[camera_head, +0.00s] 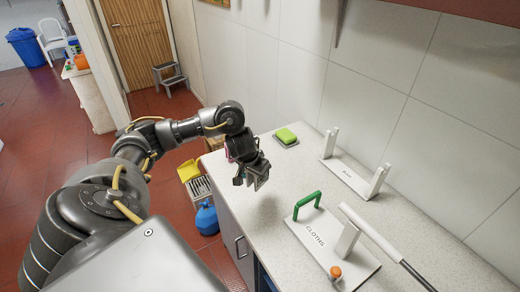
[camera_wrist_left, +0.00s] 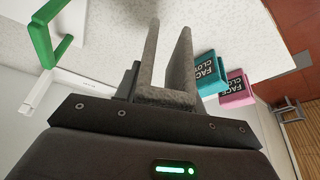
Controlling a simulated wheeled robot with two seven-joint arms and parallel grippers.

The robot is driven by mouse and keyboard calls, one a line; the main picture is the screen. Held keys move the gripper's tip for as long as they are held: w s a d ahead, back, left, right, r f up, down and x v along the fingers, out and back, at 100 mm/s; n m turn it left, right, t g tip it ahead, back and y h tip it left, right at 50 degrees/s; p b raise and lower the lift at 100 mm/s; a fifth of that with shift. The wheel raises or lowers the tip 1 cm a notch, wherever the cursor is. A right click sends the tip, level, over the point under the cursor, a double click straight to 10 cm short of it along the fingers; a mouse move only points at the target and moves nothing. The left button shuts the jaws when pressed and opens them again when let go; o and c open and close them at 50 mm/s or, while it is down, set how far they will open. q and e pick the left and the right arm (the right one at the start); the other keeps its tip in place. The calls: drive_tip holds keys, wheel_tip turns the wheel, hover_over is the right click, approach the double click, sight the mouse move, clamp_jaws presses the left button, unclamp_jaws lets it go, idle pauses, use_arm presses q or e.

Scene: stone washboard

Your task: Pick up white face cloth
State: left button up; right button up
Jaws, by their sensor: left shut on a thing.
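My left gripper (camera_head: 252,178) hangs over the left part of the counter, just above its front edge. My right gripper is not in view.
The counter (camera_head: 290,180) carries a white board marked CLOTHS (camera_head: 318,238) with a green handle (camera_head: 307,200), a second white stand (camera_head: 350,178) and a green sponge (camera_head: 286,135). A long-handled tool (camera_head: 385,245) lies at the right. A blue jug (camera_head: 207,218) stands below.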

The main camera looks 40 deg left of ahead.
use_arm(q)
drive_tip(key=s+d+r+p, duration=0.2)
drive_tip(key=s+d+r, duration=0.1)
drive_tip(key=s, duration=0.2)
drive_tip(key=shift+s+d, duration=0.2)
drive_tip(key=shift+d, duration=0.2)
drive_tip(key=shift+f, duration=0.1)
idle(0.5)
